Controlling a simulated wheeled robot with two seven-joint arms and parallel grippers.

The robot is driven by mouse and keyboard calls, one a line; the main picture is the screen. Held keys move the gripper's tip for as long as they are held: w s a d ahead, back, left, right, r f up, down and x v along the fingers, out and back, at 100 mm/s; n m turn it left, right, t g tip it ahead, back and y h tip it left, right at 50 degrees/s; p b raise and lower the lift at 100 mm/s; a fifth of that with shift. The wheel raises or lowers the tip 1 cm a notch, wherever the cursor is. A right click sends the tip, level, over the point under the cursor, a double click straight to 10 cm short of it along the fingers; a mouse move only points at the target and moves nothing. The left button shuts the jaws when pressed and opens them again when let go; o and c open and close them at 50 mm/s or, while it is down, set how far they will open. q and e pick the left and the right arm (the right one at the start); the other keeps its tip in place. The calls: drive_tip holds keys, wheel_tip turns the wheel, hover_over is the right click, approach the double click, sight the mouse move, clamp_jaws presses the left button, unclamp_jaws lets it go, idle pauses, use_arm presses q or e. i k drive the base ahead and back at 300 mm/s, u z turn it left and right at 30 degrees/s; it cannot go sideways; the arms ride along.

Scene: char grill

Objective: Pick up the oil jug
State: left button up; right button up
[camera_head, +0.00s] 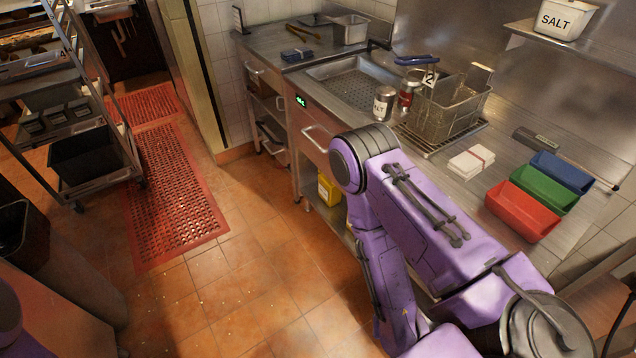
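A yellow container (328,190), which looks like the oil jug, stands on the low shelf under the steel counter. Only part of it shows; my purple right arm and the counter's frame are close beside it in the picture. My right arm is bent in front of the counter, and its gripper is not visible. Only a sliver of purple shows at the lower left edge, and my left gripper is out of view. I cannot tell what either gripper holds.
The steel counter (335,95) bears a fry basket (455,108), a salt shaker (383,104), a red can (408,92) and red (522,212), green (545,189) and blue (562,171) bins. A wheeled rack (108,125) stands left. The tiled floor between is clear, with a red mat (175,190).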

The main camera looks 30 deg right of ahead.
sight(328, 192)
drive_tip(key=i, duration=3.85)
drive_tip(key=z, duration=2.95)
